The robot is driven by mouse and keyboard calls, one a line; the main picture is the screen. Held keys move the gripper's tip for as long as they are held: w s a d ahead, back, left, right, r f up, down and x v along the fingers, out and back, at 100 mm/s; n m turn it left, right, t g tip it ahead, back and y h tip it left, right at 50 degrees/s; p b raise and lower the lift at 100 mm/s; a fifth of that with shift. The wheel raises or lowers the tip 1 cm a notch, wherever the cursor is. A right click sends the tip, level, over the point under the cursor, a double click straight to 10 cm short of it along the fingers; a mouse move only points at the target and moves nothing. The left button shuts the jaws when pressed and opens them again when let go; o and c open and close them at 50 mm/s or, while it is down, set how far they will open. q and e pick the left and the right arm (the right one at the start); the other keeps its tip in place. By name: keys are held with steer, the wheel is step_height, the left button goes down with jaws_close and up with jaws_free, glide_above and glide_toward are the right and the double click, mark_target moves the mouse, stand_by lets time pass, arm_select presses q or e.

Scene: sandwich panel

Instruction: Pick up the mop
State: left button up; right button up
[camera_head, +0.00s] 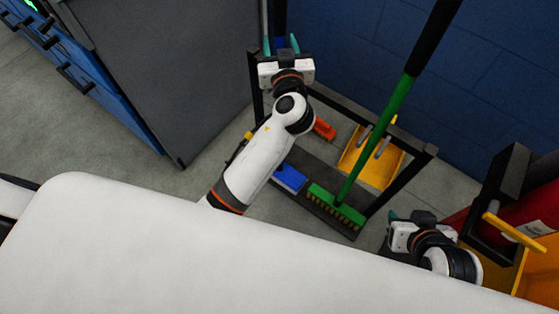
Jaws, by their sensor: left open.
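My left gripper (281,46) is open at the top centre, its two teal fingertips on either side of an upright dark handle (280,16) that is blue lower down. I cannot tell whether the fingers touch it. A blue head (289,179) sits low in the rack, partly behind my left arm; it looks like the mop's head, but the link to the handle is hidden. My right gripper (396,219) is at the lower right, away from the handle; its fingers are mostly hidden.
A black rack (418,172) holds a green broom (388,115), a yellow dustpan (391,170) and an orange item (324,129). A grey and blue cabinet (165,65) stands left. A red cylinder (530,212) is at right. A blue wall is behind.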

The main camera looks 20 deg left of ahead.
arm_select(q)
steer(key=shift+w+a, duration=0.25)
steer(key=shift+w, duration=0.3)
jaws_close()
steer(key=shift+r, duration=0.1)
steer(key=shift+r, duration=0.15)
